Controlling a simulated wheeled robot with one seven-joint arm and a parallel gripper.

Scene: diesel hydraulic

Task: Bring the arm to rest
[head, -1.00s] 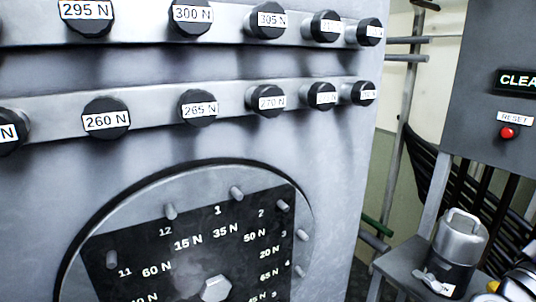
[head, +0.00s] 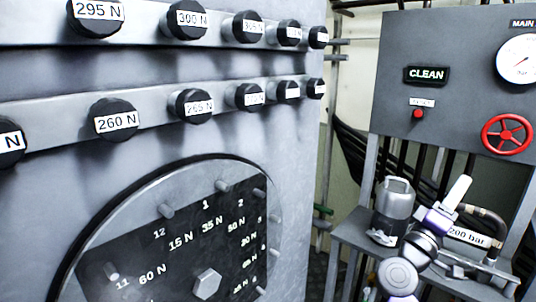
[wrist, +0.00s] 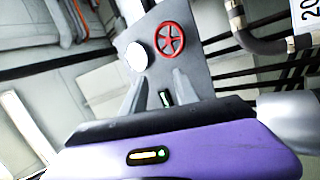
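My arm (head: 432,232), with dark joints and purple and white parts, is folded at the lower right of the head view, in front of a bench. The panel also shows at upper right in the head view (head: 450,100), apart from the arm.
A red handwheel (head: 507,134), a lit CLEAN sign (head: 426,75) and a red button (head: 418,114) are on the panel. A metal canister (head: 394,205) stands on the bench beside my arm. A 200 bar pipe fitting (head: 470,237) is close by. A large grey machine (head: 290,160) fills the left.

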